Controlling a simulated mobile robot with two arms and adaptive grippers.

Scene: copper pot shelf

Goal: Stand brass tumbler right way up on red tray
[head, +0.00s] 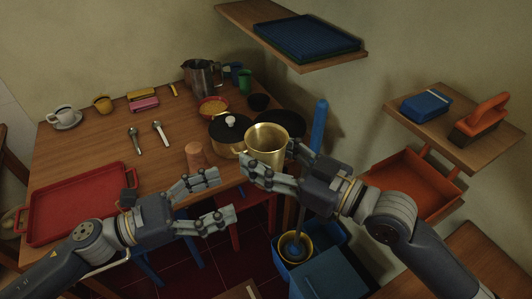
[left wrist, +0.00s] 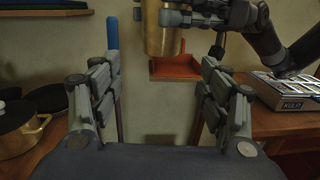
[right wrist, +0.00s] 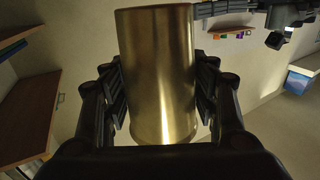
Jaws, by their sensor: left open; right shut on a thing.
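The brass tumbler (head: 265,150) is held in the air in front of the table's right front corner. In the head view its open mouth faces up, and it looks roughly upright. My right gripper (head: 268,164) is shut around its side; the right wrist view shows the tumbler (right wrist: 157,75) between the fingers. The red tray (head: 78,203) lies empty on the table's left front part. My left gripper (head: 225,195) is open and empty, between tray and tumbler, lower than the tumbler. The left wrist view shows the tumbler's lower part (left wrist: 163,35) beyond the open fingers.
A copper-coloured cup (head: 195,155) stands near the table's front edge. Wall shelves (head: 300,50) are at upper right. A blue bin (head: 320,240) is below.

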